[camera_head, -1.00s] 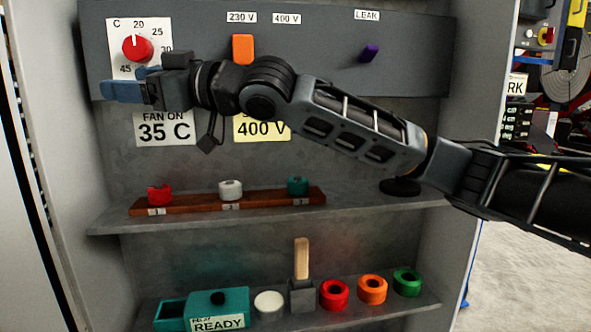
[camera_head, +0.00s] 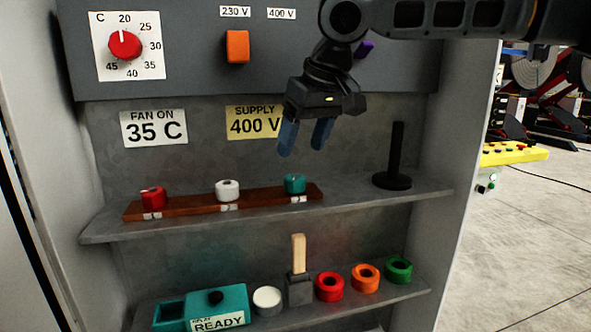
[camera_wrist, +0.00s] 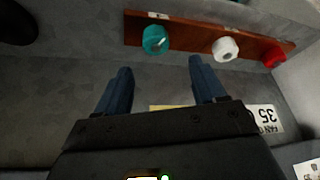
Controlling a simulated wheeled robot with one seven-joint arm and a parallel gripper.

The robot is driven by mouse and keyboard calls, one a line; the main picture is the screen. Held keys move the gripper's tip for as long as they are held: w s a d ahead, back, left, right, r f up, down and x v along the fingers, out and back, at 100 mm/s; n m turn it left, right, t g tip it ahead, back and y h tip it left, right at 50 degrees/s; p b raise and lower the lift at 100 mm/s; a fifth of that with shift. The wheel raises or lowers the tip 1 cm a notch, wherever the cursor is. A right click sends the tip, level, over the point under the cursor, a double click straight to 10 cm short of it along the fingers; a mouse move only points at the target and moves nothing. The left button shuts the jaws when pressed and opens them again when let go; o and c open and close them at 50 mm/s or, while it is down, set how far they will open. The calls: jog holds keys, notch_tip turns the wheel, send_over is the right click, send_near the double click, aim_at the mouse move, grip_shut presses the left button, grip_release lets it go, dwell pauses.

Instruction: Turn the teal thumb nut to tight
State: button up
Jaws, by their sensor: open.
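The teal thumb nut (camera_head: 295,183) sits at the right end of a brown wooden strip (camera_head: 255,198) on the upper shelf. A white nut (camera_head: 227,190) and a red nut (camera_head: 153,197) sit on the same strip to its left. My gripper (camera_head: 303,153) points down, open and empty, above the teal nut and apart from it. In the wrist view the teal nut (camera_wrist: 155,39) shows beyond the two blue fingers (camera_wrist: 162,85), between them and nearer the left one. Whether the nut is tight cannot be told.
A black post on a round base (camera_head: 396,160) stands on the upper shelf to the right. The lower shelf holds a teal box (camera_head: 235,297), a wooden-handled tool (camera_head: 299,255) and several coloured rings. The panel above carries a red dial (camera_head: 125,45) and an orange switch (camera_head: 237,46).

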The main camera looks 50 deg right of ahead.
aim_at(295, 177)
jog(key=x, duration=0.7)
jog(key=shift+s+d+f+p, duration=0.1)
jog(key=shift+d+f+p, duration=0.2)
jog(key=shift+f, duration=0.1)
jog(key=c, duration=1.1)
